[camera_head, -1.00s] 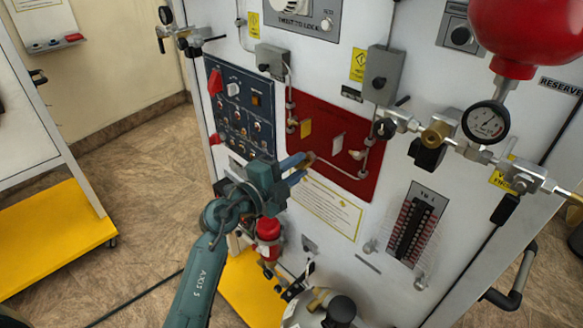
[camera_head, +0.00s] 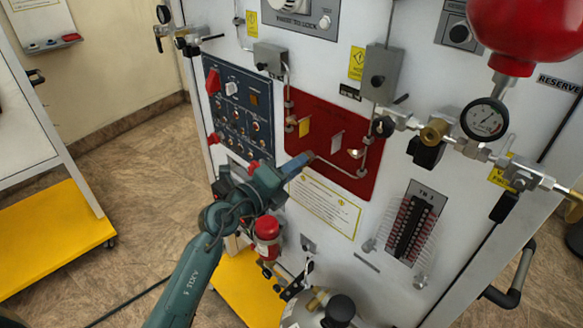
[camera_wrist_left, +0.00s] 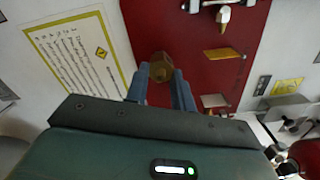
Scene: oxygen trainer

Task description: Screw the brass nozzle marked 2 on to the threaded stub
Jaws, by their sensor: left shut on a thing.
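My left gripper (camera_head: 306,158) reaches to the lower left of the red panel (camera_head: 345,180) and is shut on the brass nozzle. In the left wrist view, the hexagonal nozzle (camera_wrist_left: 160,68) sits between the blue fingertips and faces the red panel. In the head view only a small brownish bit shows at the fingertips. I cannot make out the threaded stub; it may be hidden behind the nozzle. The number on the nozzle cannot be read. My right gripper is not in view.
A white instruction label (camera_head: 325,206) lies just below the fingers. A dark blue switch panel (camera_head: 240,105) is to the left. Pipework with a pressure gauge (camera_head: 485,120) juts out at the right. A red-topped cylinder (camera_head: 267,228) stands below my wrist.

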